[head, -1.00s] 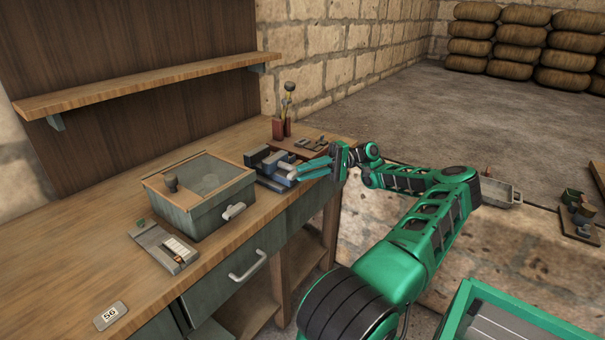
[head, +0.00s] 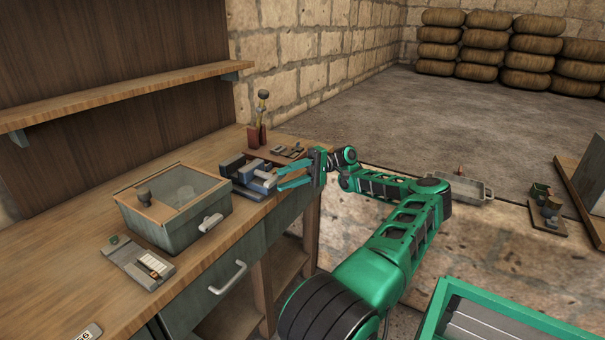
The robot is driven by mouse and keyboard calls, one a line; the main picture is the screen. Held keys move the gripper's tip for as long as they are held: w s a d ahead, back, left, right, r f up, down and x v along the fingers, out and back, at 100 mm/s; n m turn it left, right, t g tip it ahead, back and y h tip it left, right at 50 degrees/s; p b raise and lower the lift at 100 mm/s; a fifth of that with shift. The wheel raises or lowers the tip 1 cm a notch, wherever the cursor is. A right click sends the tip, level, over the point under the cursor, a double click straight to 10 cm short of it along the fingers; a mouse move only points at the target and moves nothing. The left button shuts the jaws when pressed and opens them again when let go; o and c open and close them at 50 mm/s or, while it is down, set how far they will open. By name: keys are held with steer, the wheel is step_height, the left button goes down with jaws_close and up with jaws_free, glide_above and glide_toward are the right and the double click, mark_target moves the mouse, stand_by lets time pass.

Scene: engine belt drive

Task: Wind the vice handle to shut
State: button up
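The blue-grey vice (head: 249,178) sits near the right front edge of the wooden bench, beyond the grey-green box. A pale piece on its front right side faces my gripper; I cannot tell clearly whether it is the handle. My gripper (head: 278,174) reaches in from the right with its two teal fingers spread, one farther back and one nearer the front. The fingertips are close to the vice's front right side. I cannot tell whether they touch it. The handle's exact angle and the jaw gap are too small to tell.
A grey-green box (head: 178,226) with a lid stands left of the vice. A small panel (head: 138,262) lies in front of it. Behind the vice are a red-brown holder (head: 256,137) and a small tray of parts (head: 288,151). A shelf (head: 120,93) overhangs the back.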

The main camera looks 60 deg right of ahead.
steer(key=v, duration=0.9)
steer(key=shift+d, duration=0.2)
stand_by(0.6)
